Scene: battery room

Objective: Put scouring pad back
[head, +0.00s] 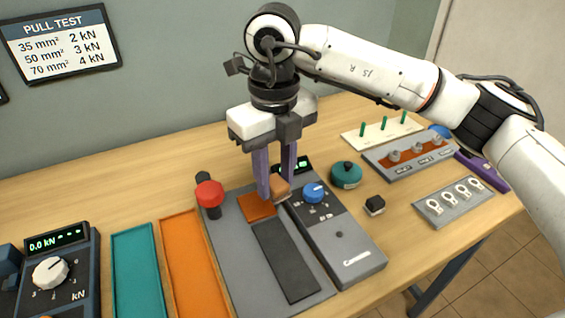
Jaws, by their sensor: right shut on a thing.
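My right gripper (274,194) points straight down over the workbench, its two purple fingers shut on a small orange-brown block with a greyish lower edge, which looks like the scouring pad (281,189). The pad is beside a flat orange-brown square (256,207) on the grey tray (224,245), near the tray's right edge and the grey meter. The fingers hide part of the pad, and I cannot tell whether it touches the tray. My left gripper is not in view.
On the tray are a red-topped knob (209,194) and a dark strip (286,262). A grey meter with a blue dial (314,193) stands close on the right. Orange (192,265) and teal (138,272) trays lie left. A green round tin (346,175) and small black block (374,205) stand right.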

